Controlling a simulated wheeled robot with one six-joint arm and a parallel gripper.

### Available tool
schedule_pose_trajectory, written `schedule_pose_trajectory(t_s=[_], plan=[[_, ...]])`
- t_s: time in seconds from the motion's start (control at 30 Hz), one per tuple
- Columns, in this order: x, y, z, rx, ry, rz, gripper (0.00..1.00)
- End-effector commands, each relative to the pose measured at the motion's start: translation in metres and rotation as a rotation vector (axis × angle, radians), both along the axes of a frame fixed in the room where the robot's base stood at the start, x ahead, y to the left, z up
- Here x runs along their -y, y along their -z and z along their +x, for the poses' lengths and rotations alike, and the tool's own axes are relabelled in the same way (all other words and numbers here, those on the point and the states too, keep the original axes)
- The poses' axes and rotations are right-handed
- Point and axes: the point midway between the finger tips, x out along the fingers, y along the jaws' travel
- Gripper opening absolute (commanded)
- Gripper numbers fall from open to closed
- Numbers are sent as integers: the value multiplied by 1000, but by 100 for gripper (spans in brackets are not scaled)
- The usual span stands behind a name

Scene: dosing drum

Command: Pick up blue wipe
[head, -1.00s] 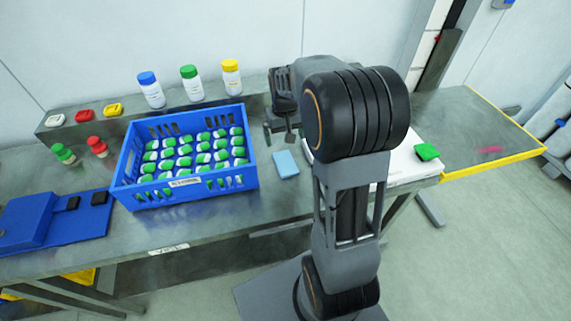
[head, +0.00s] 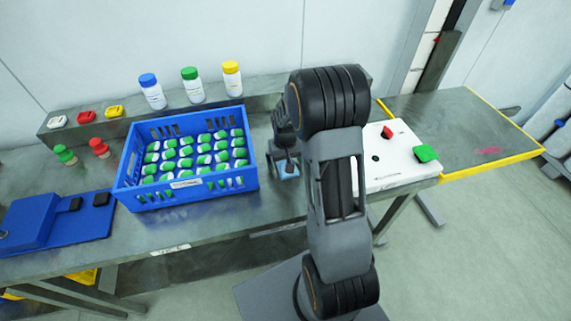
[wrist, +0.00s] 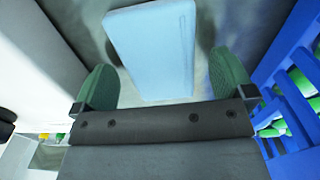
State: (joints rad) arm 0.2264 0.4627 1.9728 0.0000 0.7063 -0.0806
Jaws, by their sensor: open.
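The blue wipe (wrist: 152,52) is a flat light-blue rectangle on the grey bench. In the wrist view it lies between and just beyond the two green fingertips of my gripper (wrist: 164,82), which is open and empty. In the head view my gripper (head: 286,168) is over the wipe (head: 290,172), which is mostly hidden under it. Whether the fingers touch the wipe or the bench cannot be told.
A blue crate (head: 188,193) of green-and-white containers stands close on the left of my gripper. A white control box (head: 392,172) with a red knob is on the right. White bottles (head: 192,88) stand on the back ledge. The bench front is clear.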

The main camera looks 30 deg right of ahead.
Motion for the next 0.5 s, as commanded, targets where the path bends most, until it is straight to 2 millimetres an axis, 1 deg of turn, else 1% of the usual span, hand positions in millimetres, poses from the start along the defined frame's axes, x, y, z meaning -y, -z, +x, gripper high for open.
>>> schedule_pose_trajectory(t_s=[0.1,0.3,0.5], plan=[[0,4,0,-1,0,0,100],[0,4,0,0,0,0,100],[0,4,0,0,0,0,81]])
